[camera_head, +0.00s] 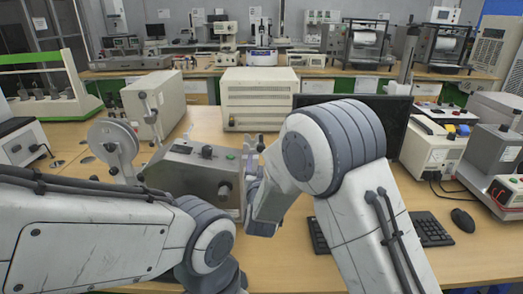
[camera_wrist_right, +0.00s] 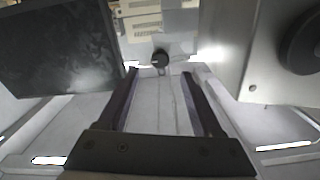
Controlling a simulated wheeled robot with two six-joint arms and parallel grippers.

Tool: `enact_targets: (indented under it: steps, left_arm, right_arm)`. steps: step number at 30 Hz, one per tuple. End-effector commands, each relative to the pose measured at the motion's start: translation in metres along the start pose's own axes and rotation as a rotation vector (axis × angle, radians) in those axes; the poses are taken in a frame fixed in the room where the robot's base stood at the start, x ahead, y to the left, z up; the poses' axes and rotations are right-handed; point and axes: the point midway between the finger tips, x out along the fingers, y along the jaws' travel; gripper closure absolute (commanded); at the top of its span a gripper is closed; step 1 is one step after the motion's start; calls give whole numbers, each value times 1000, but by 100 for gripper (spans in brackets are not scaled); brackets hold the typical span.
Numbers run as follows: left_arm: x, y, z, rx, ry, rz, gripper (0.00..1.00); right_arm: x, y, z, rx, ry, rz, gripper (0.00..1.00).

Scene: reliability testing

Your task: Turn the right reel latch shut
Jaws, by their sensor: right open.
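A grey machine box (camera_head: 190,172) with a dark front knob (camera_head: 225,193) stands on the desk, with a pale reel (camera_head: 112,145) at its left. My right gripper (camera_head: 253,150) is beside the box's right end, partly hidden by my arm. The right wrist view shows this gripper (camera_wrist_right: 160,82) open, with nothing held between its fingers. A small dark round knob (camera_wrist_right: 160,58) shows just beyond the fingertips, apparently not gripped. I cannot tell for sure whether it is the right reel latch. No right reel is clearly visible in the head view. My left gripper is out of view.
A dark monitor (camera_head: 398,125) stands behind my right arm, with a keyboard (camera_head: 430,229) and mouse (camera_head: 462,218) in front. A beige cabinet (camera_head: 258,98) is behind the grey machine. A grey housing (camera_wrist_right: 270,75) lies close right of the fingers in the wrist view.

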Motion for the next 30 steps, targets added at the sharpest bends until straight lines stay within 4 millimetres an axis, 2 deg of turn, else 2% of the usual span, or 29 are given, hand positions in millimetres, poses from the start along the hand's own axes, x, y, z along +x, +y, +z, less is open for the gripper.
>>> enact_targets:
  steps: [3, 9, 15, 22, 23, 27, 28, 30]
  left_arm:
    - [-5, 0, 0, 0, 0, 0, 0]
    - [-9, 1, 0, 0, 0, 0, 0]
    - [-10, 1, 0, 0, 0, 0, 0]
    - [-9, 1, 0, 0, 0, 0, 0]
    - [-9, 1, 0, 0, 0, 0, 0]
    - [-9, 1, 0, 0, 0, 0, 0]
    - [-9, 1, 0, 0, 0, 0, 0]
    - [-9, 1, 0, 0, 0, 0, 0]
  right_arm:
    - [25, 1, -2, 0, 2, 2, 33]
    - [54, 0, -1, 0, 0, 1, 33]
    - [66, 0, 0, -1, 0, -1, 33]
    - [67, 0, 0, -1, -1, -1, 33]
    - [67, 0, 0, -1, -1, -1, 37]
    - [67, 0, 0, -1, -1, -1, 91]
    - [66, 0, 0, -1, -1, -1, 100]
    - [66, 0, 0, -1, -1, -1, 100]
